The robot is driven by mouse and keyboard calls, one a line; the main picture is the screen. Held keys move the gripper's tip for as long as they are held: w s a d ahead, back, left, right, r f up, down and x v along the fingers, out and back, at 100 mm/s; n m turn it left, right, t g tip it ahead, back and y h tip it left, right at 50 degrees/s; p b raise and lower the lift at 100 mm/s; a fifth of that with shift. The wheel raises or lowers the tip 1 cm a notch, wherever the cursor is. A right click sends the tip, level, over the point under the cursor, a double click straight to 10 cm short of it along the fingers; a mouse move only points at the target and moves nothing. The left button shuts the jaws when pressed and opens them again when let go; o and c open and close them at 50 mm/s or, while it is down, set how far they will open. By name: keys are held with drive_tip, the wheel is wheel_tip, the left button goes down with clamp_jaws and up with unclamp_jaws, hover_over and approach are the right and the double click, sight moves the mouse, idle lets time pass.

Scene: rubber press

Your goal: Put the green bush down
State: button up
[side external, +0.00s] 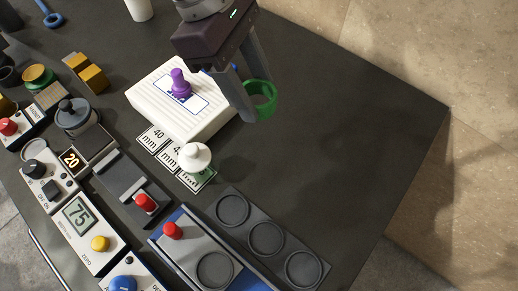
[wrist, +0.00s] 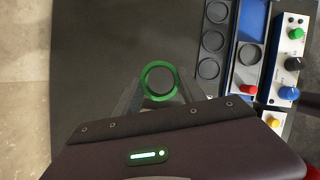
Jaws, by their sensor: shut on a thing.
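The green bush (side external: 260,98) is a ring held at the fingertips of my gripper (side external: 251,108). In the side external view it is in the air to the right of the white ribbed box. In the wrist view the green bush (wrist: 159,81) shows as an open ring between the two fingers of my gripper (wrist: 158,92). The gripper is shut on it. Dark table surface shows around and through the ring. How high it hangs above the table is hard to tell.
A white box (side external: 205,122) with a purple knobbed piece (side external: 180,84) stands left of the gripper. A white knobbed piece (side external: 196,157) stands on mm-marked cards. A grey tray (side external: 249,222) with round recesses lies at the front. The table's right side (side external: 350,130) is clear.

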sight(263, 157)
drive_tip(key=f, duration=1.5)
drive_tip(key=shift+s+d, duration=0.1)
drive_tip(key=shift+s, duration=0.15)
drive_tip(key=shift+f, duration=0.15)
drive_tip(key=o, duration=1.3)
drive_tip(key=v, duration=1.2)
drive_tip(key=shift+w+r, duration=0.1)
drive_tip(key=shift+r, duration=0.15)
